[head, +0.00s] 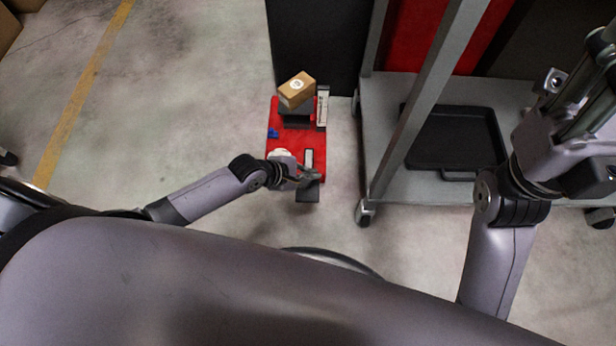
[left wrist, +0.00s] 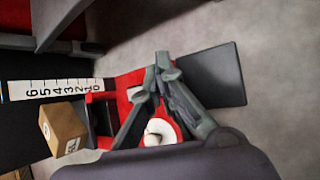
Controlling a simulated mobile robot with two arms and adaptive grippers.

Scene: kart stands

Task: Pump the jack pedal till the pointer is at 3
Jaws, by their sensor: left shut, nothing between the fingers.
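The red jack (head: 274,118) stands on the floor in the middle of the head view. Its black pedal (head: 308,194) is at the near end and shows as a dark plate in the left wrist view (left wrist: 222,75). My left gripper (head: 306,177) is shut and empty, close above the pedal end; I cannot tell whether it touches. Its fingertips show in the left wrist view (left wrist: 161,68). A white scale (left wrist: 48,89) runs from 0 to 6. A red part lies near its 0 end, but I cannot make out the pointer's exact reading.
A cardboard box (head: 297,90) sits on the jack's far end. A grey cart (head: 395,187) with a black tray (head: 455,137) stands close on the right. A black panel (head: 318,45) is behind.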

